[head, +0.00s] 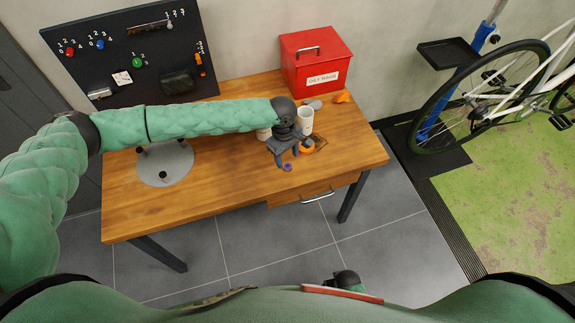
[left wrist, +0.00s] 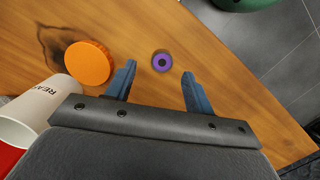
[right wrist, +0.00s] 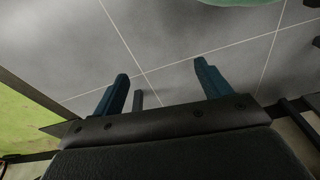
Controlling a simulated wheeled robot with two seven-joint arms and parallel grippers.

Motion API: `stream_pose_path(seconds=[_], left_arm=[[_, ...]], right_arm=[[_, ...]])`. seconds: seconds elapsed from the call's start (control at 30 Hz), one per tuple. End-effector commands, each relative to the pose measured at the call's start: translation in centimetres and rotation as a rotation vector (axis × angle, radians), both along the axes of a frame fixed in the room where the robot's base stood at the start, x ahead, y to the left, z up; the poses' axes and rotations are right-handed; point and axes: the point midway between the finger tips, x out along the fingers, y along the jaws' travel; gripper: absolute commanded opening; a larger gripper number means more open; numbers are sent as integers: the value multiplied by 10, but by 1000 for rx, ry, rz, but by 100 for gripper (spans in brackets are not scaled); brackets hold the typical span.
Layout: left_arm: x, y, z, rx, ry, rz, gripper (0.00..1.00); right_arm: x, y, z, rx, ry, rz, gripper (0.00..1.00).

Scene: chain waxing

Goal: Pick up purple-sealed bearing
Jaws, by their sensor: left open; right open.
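The purple-sealed bearing (left wrist: 162,62) is a small purple ring with a dark centre, lying on the wooden table. It also shows in the head view (head: 287,167) near the table's front edge. My left gripper (left wrist: 158,72) is open and above the table, with the bearing between and slightly beyond its fingertips in the left wrist view. The fingers do not visibly touch it. In the head view the left gripper (head: 284,154) hangs just behind the bearing. My right gripper (right wrist: 160,70) is open and empty over the grey floor, away from the table.
An orange disc (left wrist: 90,63) lies close to the left gripper's finger. White cups (head: 305,121) stand beside the gripper. A red box (head: 316,62) is at the back right of the table (head: 230,198). A round grey stand (head: 166,172) is at left. The table's front middle is clear.

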Motion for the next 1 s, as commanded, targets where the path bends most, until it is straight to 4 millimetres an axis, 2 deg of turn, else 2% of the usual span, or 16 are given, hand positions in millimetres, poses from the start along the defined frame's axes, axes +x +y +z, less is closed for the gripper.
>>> stream_pose_path(seconds=[0.3,0.6,0.63,0.87,1.0], left_arm=[[-5,0,-30,1,1,-1,53],[-5,0,-36,0,0,0,53],[-5,0,-36,0,0,0,51],[-5,0,-35,0,0,0,6],[-5,0,-35,0,0,0,4]], right_arm=[[-9,-8,-30,-8,-18,5,77],[-11,-8,-34,-8,-19,5,77],[-11,-8,-34,-8,-19,5,77],[-11,-8,-34,-8,-18,5,77],[-12,-9,-34,-8,-18,5,77]])
